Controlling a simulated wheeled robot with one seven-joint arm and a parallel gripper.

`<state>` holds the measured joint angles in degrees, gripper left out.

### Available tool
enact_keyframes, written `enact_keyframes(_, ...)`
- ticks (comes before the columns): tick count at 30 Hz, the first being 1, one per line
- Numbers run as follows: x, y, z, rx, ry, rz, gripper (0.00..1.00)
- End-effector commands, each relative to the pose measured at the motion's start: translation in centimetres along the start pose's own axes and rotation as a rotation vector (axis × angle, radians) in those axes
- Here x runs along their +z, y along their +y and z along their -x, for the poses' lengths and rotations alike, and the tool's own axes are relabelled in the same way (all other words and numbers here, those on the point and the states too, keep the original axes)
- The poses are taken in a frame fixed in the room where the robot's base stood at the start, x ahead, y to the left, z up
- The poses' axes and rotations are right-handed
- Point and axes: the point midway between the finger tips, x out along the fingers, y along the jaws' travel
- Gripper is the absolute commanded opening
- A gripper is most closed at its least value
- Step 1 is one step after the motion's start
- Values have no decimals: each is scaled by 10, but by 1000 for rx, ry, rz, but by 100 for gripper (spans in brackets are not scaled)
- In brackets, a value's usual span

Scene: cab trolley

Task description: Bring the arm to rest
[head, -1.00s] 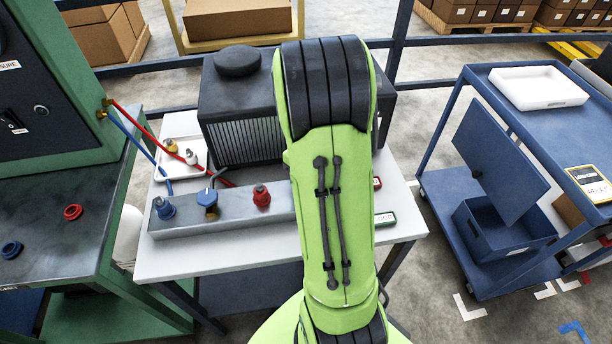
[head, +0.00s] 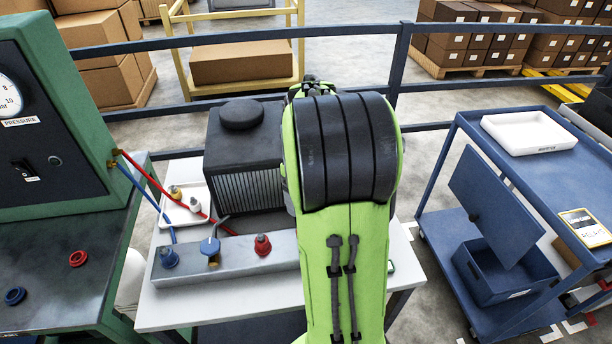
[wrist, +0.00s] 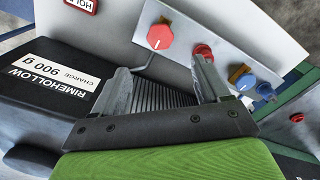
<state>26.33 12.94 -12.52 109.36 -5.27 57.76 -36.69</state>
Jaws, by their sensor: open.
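In the wrist view my gripper (wrist: 163,82) is open, with two grey fingers spread apart and nothing between them. Beyond the fingers lie the ribbed side of the dark unit and the grey valve block (wrist: 222,35). In the head view my green arm, with a black banded joint (head: 347,150), rises in front of the work table (head: 215,302). It hides the table's right part, and my fingers cannot be made out there.
The dark ribbed unit (head: 226,150) and a valve block (head: 190,266) with blue and red fittings stand on the table. A green cabinet (head: 45,190) with hoses is at left. A blue trolley (head: 560,165) with a white tray (head: 528,132) is at right, across clear floor.

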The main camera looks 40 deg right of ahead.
Motion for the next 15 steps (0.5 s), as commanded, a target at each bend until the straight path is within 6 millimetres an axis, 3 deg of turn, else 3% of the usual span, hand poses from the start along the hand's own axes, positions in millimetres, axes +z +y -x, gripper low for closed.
enact_keyframes(1, 0, 0, 15, 2, 2, 1, 75)
enact_keyframes(6, 0, 0, 35, 0, 0, 0, 75)
enact_keyframes(15, 0, 0, 37, -1, -2, 0, 75)
